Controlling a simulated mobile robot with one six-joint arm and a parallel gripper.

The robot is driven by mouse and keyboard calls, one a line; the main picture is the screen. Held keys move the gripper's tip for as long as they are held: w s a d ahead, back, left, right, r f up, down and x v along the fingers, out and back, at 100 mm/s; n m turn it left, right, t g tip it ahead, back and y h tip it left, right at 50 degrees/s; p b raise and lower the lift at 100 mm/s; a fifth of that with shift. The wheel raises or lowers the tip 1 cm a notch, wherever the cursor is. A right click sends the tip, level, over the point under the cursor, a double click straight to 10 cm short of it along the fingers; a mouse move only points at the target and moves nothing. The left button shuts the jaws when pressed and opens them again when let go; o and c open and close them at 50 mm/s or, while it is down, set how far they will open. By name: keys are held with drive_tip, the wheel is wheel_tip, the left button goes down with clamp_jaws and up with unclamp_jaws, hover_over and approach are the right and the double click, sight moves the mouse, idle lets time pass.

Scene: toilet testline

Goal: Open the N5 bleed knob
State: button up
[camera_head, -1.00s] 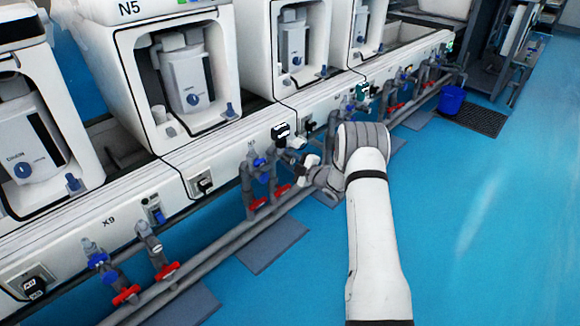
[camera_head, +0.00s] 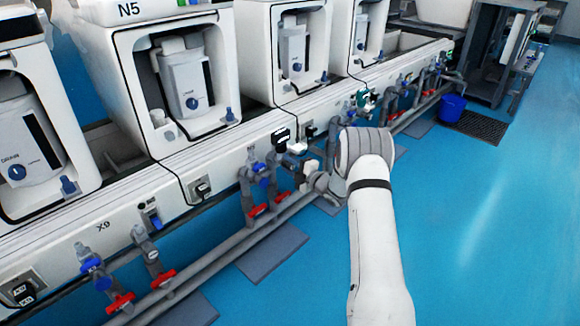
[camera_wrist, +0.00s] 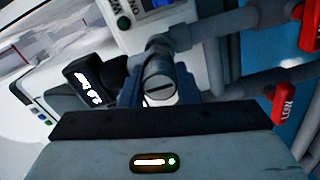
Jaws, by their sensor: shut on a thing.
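The N5 label (camera_head: 129,9) is on the white housing at the upper left of the head view. Below it, pipes with blue knobs (camera_head: 262,172) and red handles (camera_head: 257,210) run along the front of the bench. My gripper (camera_head: 298,165) is at these pipes, its fingers small and partly hidden there. In the wrist view my gripper (camera_wrist: 160,98) is shut around a valve part with a slotted silver end (camera_wrist: 160,86) and dark blue sides, which I take as the bleed knob. Its lower part is hidden behind my gripper body.
A black device with a lit display (camera_wrist: 88,80) stands close at the left in the wrist view. Red handles (camera_wrist: 284,103) and grey pipes are close at the right. The blue floor right of my arm is open, with a blue bucket (camera_head: 452,107) farther back.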

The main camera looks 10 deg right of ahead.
drive_tip(key=o, duration=1)
